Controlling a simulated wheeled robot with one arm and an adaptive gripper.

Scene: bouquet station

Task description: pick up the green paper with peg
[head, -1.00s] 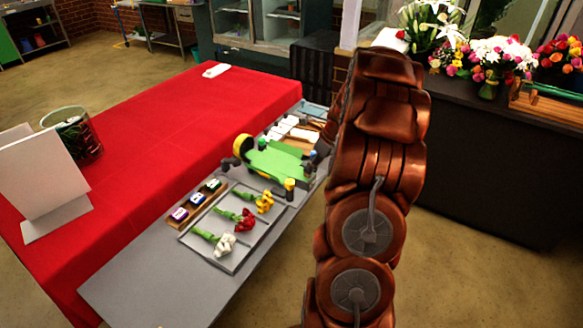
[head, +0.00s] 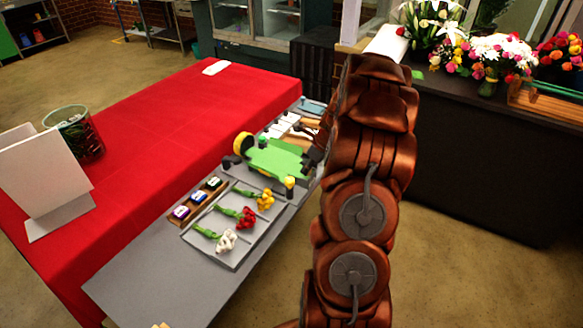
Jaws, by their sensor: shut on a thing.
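The green paper (head: 275,157) lies flat on the grey side table, among several small dark and yellow items. My gripper (head: 309,160) is at the right edge of the green paper, small and mostly hidden behind my arm. Its dark fingers look closed at that edge, on the paper's peg. The peg itself is too small and covered to make out clearly. The paper looks level, and I cannot tell whether it is lifted off the table.
A tray (head: 217,258) with white, red and yellow flowers is in front of the paper. A wooden rack (head: 178,222) holds small labelled boxes. Bouquets stand on the dark counter (head: 470,150).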

